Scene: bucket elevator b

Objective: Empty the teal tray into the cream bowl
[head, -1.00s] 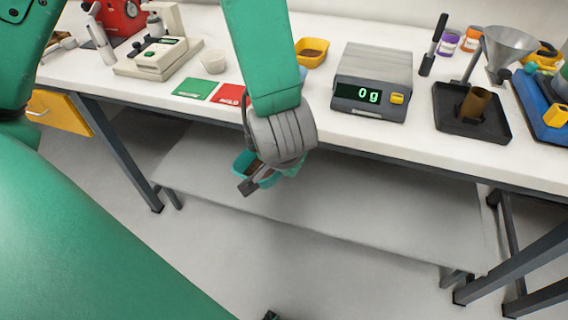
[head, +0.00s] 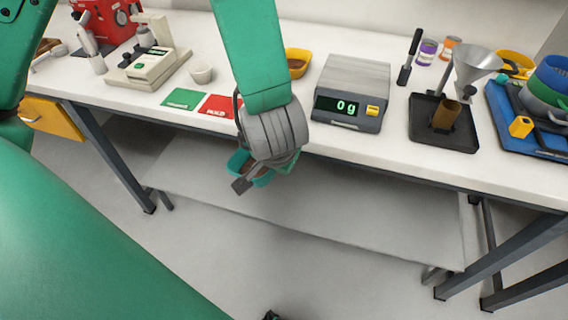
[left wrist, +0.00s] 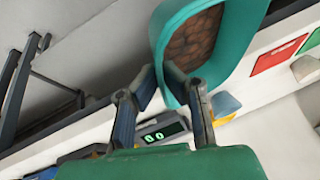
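My left gripper (head: 250,172) is in front of the bench edge, below the level of the bench top. It is shut on the rim of the teal tray (head: 262,180), which holds brown bean-like pieces. In the left wrist view the fingers (left wrist: 160,82) close on the rim of the tray (left wrist: 228,62), and the pieces lie inside. The cream bowl (head: 201,73) stands on the bench, behind the green and red cards, up and left of the gripper. It also shows at the right of the left wrist view (left wrist: 305,69).
A funnel stand on a black tray (head: 443,125) is further right. A beige machine (head: 148,67) is left of the bowl. A lower shelf (head: 330,215) lies under the bench.

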